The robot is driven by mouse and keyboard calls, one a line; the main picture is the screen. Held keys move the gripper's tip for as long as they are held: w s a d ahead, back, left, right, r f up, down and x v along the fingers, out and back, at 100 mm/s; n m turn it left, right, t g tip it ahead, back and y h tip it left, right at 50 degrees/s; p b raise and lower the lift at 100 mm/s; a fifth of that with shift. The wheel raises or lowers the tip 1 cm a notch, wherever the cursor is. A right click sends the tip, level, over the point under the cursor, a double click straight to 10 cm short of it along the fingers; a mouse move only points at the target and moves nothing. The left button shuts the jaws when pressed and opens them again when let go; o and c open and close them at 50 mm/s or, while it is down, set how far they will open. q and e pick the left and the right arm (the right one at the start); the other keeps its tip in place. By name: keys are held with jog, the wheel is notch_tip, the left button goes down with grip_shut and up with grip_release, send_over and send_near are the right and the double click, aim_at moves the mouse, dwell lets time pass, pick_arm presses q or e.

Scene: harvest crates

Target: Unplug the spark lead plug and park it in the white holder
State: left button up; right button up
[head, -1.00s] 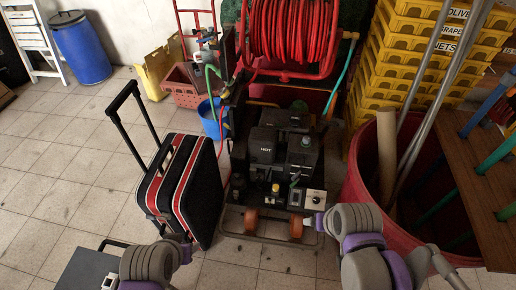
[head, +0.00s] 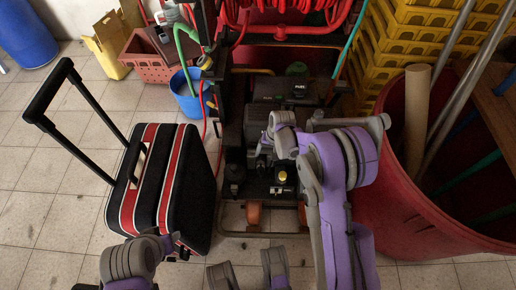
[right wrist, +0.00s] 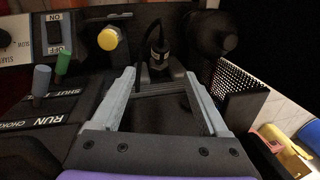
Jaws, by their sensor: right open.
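A black plug with a cable rising from its top, which looks like the spark lead plug (right wrist: 158,46), stands upright in the right wrist view on the dark engine block. My right gripper (right wrist: 162,88) is open, its two pale fingers apart and pointing towards the plug, with nothing held between them. The plug is beyond the fingertips. In the head view my right arm reaches over the machine (head: 262,175) and hides part of it. I cannot make out the white holder in either view.
A yellow knob (right wrist: 108,39), a switch panel and green and blue levers are left of the fingers. A black perforated guard (right wrist: 236,92) is close on the right. A black-and-red suitcase (head: 160,185) stands left of the machine, a red tub (head: 400,195) right.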

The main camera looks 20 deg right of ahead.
aim_at(261, 167)
jog(key=f, duration=0.3)
jog(key=a+f+b, duration=0.1)
jog(key=f, duration=0.3)
jog(key=w+a+f+b, duration=0.1)
jog(key=f, duration=0.3)
grip_shut()
jog(key=shift+s, duration=0.1)
dwell(0.3)
jog(key=shift+s+a+r+p, duration=0.3)
jog(key=shift+s+r, duration=0.5)
jog(key=shift+s, duration=0.3)
jog(key=shift+s+a+r+p, duration=0.2)
jog(key=shift+s+a+r, duration=0.1)
jog(key=shift+s+r, duration=0.6)
jog(key=shift+s+f, duration=0.1)
jog(key=shift+s, duration=0.05)
